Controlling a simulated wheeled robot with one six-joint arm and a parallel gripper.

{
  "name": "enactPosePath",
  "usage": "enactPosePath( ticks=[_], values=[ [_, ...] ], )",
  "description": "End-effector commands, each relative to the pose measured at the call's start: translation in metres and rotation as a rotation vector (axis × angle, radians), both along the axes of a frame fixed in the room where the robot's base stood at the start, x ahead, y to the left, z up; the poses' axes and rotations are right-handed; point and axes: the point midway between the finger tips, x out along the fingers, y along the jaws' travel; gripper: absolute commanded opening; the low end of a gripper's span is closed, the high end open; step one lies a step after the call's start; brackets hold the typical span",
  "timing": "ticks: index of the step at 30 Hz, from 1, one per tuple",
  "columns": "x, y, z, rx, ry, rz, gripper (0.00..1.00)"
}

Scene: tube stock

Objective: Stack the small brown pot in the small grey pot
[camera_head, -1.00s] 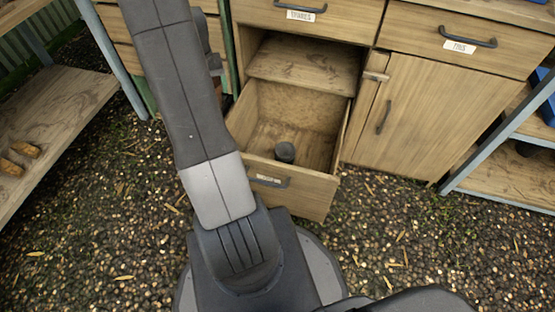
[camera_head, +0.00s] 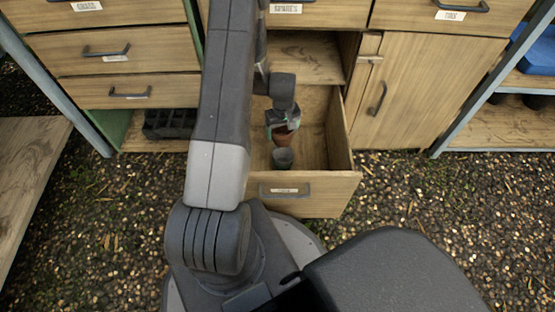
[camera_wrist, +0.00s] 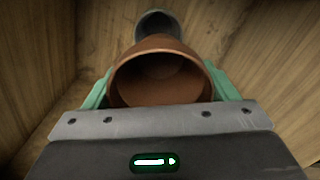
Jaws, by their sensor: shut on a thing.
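The small brown pot (camera_head: 284,138) is held in my gripper (camera_head: 283,128) above the open drawer. In the wrist view the brown pot (camera_wrist: 160,75) sits between the green fingers, its open mouth facing the camera. The small grey pot (camera_head: 283,157) stands in the drawer near its front panel. In the head view it appears just below the brown pot. In the wrist view only part of the grey pot's rim (camera_wrist: 157,19) shows beyond the brown pot. I cannot tell whether the pots touch.
The open drawer (camera_head: 320,184) has wooden walls around both pots. The cabinet's shut door (camera_head: 384,105) is to its right. A dark tray (camera_head: 170,124) lies on a low shelf at left.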

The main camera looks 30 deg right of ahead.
Motion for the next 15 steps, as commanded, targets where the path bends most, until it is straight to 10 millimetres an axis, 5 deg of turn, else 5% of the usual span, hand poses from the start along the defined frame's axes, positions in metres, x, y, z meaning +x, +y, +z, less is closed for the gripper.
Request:
enactPosePath(
  ticks=[15],
  values=[
    [-0.003, -0.002, -0.071, 0.000, 0.000, 0.000, 0.57]
  ],
)
